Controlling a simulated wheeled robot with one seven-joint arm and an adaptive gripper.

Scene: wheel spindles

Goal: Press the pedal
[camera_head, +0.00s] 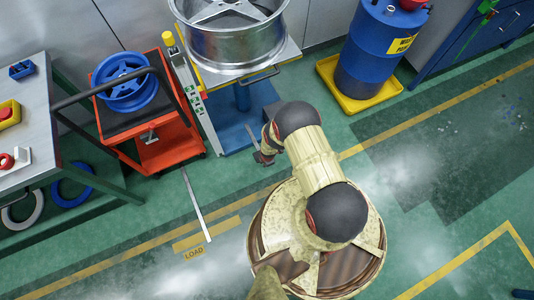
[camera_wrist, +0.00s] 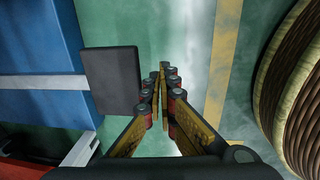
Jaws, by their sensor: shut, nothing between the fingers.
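The pedal, a dark grey block (camera_wrist: 112,80), sits at the edge of the blue stand base (camera_wrist: 45,40) in the wrist view. In the head view the pedal (camera_head: 273,112) is partly hidden behind my arm, beside the blue base (camera_head: 235,128). My gripper (camera_wrist: 165,70) is shut and empty, its fingertips together just right of the pedal in the wrist view. A gap of green floor shows between them there; I cannot tell the height difference. In the head view my gripper (camera_head: 259,150) is small and partly hidden by my arm, near the base's front right corner.
A silver wheel (camera_head: 232,40) rests on the stand above the base. A red cart (camera_head: 160,150) with a blue wheel (camera_head: 125,85) stands left. A blue barrel (camera_head: 375,55) stands in a yellow tray (camera_head: 350,98). Floor to the right is open.

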